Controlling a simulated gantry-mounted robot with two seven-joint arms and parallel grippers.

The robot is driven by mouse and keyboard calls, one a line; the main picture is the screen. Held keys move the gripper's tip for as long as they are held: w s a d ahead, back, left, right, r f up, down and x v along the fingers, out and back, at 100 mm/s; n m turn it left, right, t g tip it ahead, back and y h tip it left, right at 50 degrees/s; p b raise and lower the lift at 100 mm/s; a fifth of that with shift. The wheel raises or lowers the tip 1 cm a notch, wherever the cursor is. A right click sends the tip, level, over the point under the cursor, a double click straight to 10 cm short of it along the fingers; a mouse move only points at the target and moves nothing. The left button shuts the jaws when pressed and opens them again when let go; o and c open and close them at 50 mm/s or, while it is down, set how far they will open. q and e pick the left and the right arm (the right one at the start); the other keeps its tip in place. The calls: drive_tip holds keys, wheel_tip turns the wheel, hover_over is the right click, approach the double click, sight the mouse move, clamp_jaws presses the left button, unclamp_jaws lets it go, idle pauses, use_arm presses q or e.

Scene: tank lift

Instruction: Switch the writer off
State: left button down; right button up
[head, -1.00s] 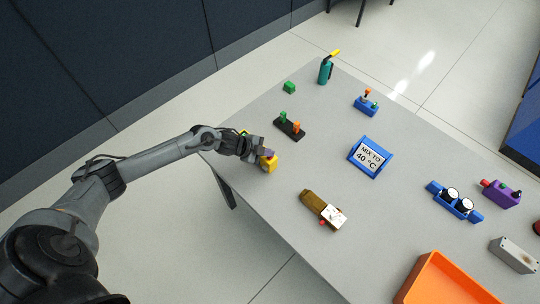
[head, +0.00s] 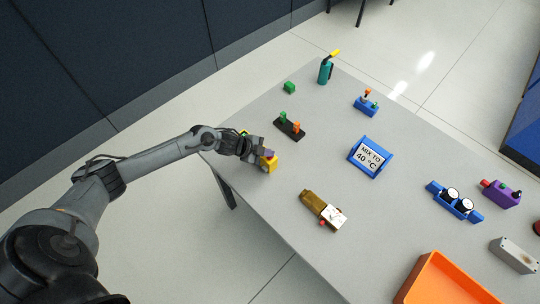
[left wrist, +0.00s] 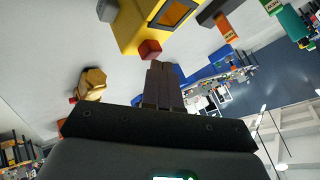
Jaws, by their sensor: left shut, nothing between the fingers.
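A small yellow device (left wrist: 138,22) with a dark-framed orange window fills the top of the left wrist view. A red block (left wrist: 150,48) sits at its near side. In the head view the yellow device (head: 269,164) is at the table's left edge, partly covered by my gripper. My left gripper (left wrist: 160,68) is shut and empty, its fingertips close to the red block; I cannot tell whether they touch. A brown device (head: 314,202) with a white marked sheet (head: 334,217) and a small red part lies nearer the front. No label shows which is the writer. My right gripper is out of view.
A black block with green and orange parts (head: 289,127) stands beyond my gripper. A blue "MIX TO 40 °C" sign (head: 371,157) stands mid-table. An orange tray (head: 437,263) is at the front, blue twin gauges (head: 455,201) at right. The table between is clear.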

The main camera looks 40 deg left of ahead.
sight(268, 159)
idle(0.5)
use_arm(q)
drive_tip(key=shift+f, duration=0.5)
drive_tip(key=shift+r, duration=0.1)
drive_tip(key=shift+s+r+p, duration=0.1)
drive_tip(key=shift+r+p, duration=0.2)
drive_tip(key=shift+p, duration=0.05)
idle(0.5)
drive_tip(key=shift+r+p, duration=0.75)
drive_tip(key=shift+r, duration=0.05)
wheel_tip(268, 159, up, 4)
drive_tip(key=p, duration=0.4)
drive_tip(key=shift+r, duration=0.25)
